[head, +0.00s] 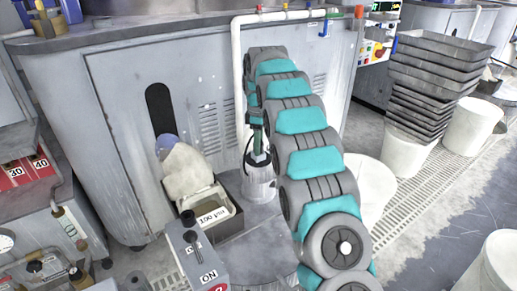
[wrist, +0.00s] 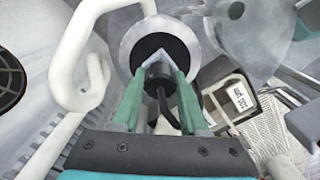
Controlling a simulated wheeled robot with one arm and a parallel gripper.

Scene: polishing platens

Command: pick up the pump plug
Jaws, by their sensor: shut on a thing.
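The pump plug (wrist: 158,76) is a small black piece with a black cable, seen in the wrist view between my green fingers. My gripper (wrist: 160,70) is shut on it. In the head view my gripper (head: 258,150) points down in front of the grey cabinet, just above a pale cylindrical container (head: 259,187). The plug is too small to make out clearly there. In the wrist view a round pale rim with a dark inside (wrist: 128,48) lies behind the plug; I cannot tell whether they touch.
A white pipe (head: 238,75) runs down the cabinet (head: 110,95) close to my gripper. A box labelled "100 ym" (head: 215,215) with a pale cloth-like piece (head: 185,170) stands to the left. White buckets (head: 370,185) and stacked trays (head: 430,80) are to the right.

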